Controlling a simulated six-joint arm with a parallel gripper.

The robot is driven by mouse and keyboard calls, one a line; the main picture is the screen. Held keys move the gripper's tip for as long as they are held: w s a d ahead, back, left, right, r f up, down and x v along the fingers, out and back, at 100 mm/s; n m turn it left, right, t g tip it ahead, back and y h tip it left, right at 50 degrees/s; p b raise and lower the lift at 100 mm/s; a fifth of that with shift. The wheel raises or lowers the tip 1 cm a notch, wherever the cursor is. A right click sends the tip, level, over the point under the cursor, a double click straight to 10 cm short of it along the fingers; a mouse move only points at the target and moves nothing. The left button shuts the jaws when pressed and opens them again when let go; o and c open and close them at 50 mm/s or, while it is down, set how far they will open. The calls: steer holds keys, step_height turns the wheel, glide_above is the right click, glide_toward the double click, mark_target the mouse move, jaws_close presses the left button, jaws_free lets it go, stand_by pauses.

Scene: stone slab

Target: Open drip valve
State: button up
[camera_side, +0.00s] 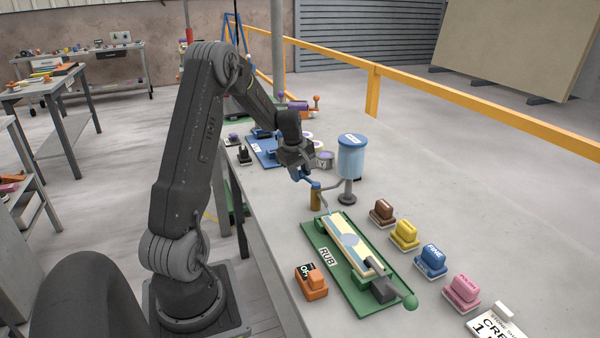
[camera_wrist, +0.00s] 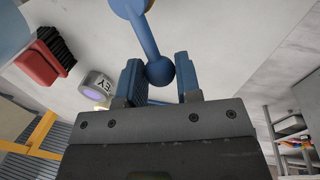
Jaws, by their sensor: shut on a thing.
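My gripper (camera_side: 301,176) is beside the water can, above the slab's back end. In the wrist view, my gripper's blue fingers (camera_wrist: 160,78) sit on either side of the round knob of the blue valve lever (camera_wrist: 158,66), shut on it. The lever's arm runs up to a round hub at the top edge of that view. In the side view the lever is mostly hidden by the fingers. The blue drip can (camera_side: 352,158) stands on a dark post, with a brass-coloured cylinder (camera_side: 315,197) beside it.
A green board (camera_side: 312,240) marked RUB holds a pale stone slab (camera_side: 340,232) with a dark-handled tool. Brown, yellow (camera_side: 404,235), blue and pink blocks line its right side; an orange block (camera_side: 311,282) is at its left. The wrist view shows a red brush (camera_wrist: 40,62) and a tin (camera_wrist: 97,84).

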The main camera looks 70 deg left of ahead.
jaws_close()
steer(key=shift+w+a+m+h, duration=0.2)
steer(key=shift+w+m, duration=0.35)
steer(key=shift+m, duration=0.45)
steer(key=shift+w+a+m+h, duration=0.15)
steer(key=shift+w+m, duration=0.35)
steer(key=shift+m, duration=0.5)
steer(key=o, duration=0.7)
jaws_free()
steer(key=shift+r, duration=0.1)
